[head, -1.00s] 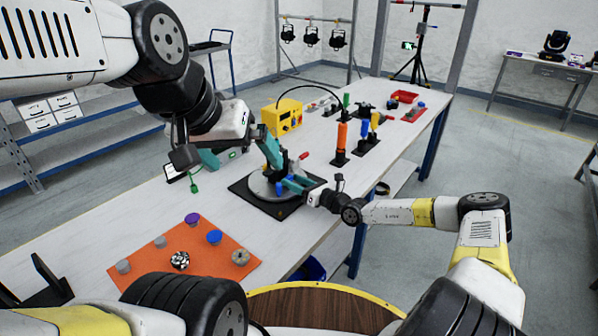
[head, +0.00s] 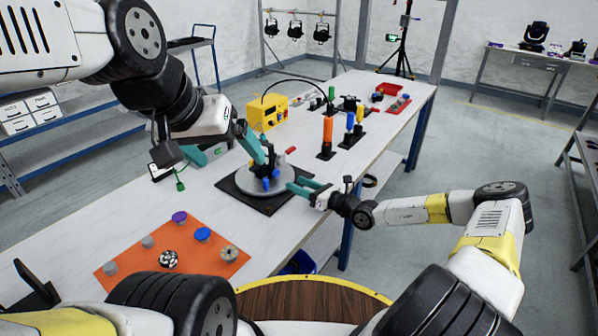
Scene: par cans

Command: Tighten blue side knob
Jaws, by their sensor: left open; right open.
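A grey round turntable (head: 240,190) sits on a black base (head: 230,186) on the white table, with a small fixture on it. Blue knob-like parts (head: 267,184) show low on the fixture, and a red handle (head: 291,150) sticks out at its upper right. My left gripper (head: 240,158) reaches in from the upper left with teal fingers apart; one finger overlaps the fixture, and I cannot tell whether it touches. My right gripper (head: 293,184) is open just right of the blue parts, with a small gap between. The fixture's far side is hidden.
An orange mat (head: 130,270) with several knobs lies at the near left.

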